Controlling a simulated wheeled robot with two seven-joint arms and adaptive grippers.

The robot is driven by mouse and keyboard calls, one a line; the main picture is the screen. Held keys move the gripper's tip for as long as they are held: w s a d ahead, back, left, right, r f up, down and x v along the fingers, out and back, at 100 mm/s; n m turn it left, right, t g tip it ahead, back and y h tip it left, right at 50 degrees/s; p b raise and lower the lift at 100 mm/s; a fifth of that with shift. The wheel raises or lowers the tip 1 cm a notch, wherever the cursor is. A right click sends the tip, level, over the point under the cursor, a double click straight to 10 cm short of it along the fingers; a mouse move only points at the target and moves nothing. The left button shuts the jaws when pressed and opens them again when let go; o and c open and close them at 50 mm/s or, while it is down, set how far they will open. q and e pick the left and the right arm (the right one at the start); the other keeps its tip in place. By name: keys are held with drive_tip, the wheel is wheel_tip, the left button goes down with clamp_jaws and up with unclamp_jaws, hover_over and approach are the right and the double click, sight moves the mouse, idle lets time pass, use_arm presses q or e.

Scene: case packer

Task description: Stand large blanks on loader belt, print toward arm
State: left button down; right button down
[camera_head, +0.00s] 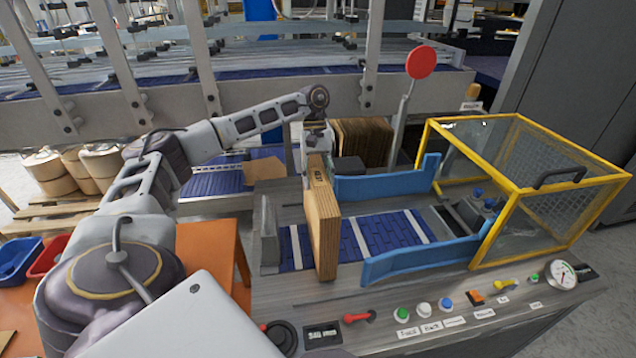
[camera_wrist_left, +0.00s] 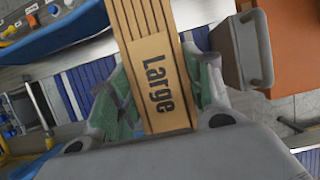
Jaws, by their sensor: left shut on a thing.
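A large brown cardboard blank (camera_head: 325,232), apparently a bundle of layers, stands on edge over the left part of the blue loader belt (camera_head: 385,234). My left gripper (camera_head: 318,148) is shut on its upper far end. In the left wrist view the blank (camera_wrist_left: 135,25) lies between the green finger pads of the gripper (camera_wrist_left: 158,88), with the word "Large" facing the camera. I cannot tell whether its lower edge touches the belt. More brown blanks (camera_head: 364,138) stand in a row behind the loader. My right gripper is not in view.
Blue guides (camera_head: 425,258) flank the belt, with a grey end plate (camera_head: 269,235) at its left. A yellow-framed cage (camera_head: 545,180) stands right. A red disc on a post (camera_head: 420,62) rises behind. Buttons and a gauge (camera_head: 561,275) line the front panel. A flat brown piece (camera_head: 266,169) lies behind left.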

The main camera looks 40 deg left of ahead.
use_arm(q)
drive_tip(key=shift+f, duration=0.75)
drive_tip(key=c, duration=0.6)
unclamp_jaws()
drive_tip(key=shift+c, duration=0.2)
